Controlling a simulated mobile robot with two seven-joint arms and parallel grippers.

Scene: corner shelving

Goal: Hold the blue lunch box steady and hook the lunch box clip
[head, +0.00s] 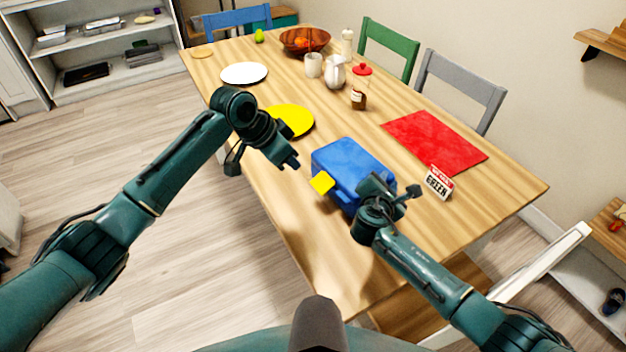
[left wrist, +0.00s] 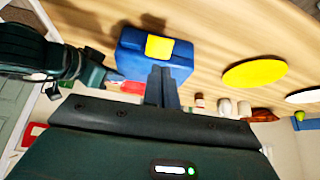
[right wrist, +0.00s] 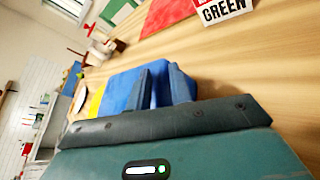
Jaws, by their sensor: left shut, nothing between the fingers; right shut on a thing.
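The blue lunch box (head: 348,160) lies on the wooden table, with its yellow clip (head: 322,182) on the near left side, sticking outward. My right gripper (head: 376,188) is shut on the right end of the lunch box; its fingers (right wrist: 160,88) press against the blue body in the right wrist view. My left gripper (head: 292,162) is shut and empty, in the air left of the clip and apart from it. In the left wrist view the clip (left wrist: 159,47) shows on the box just beyond the shut fingers (left wrist: 162,86).
A yellow plate (head: 294,120) lies behind my left gripper. A red mat (head: 436,142) and a small sign (head: 438,184) are right of the box. A brown bottle (head: 358,98) and a white jug (head: 335,74) stand farther back. The near table strip is clear.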

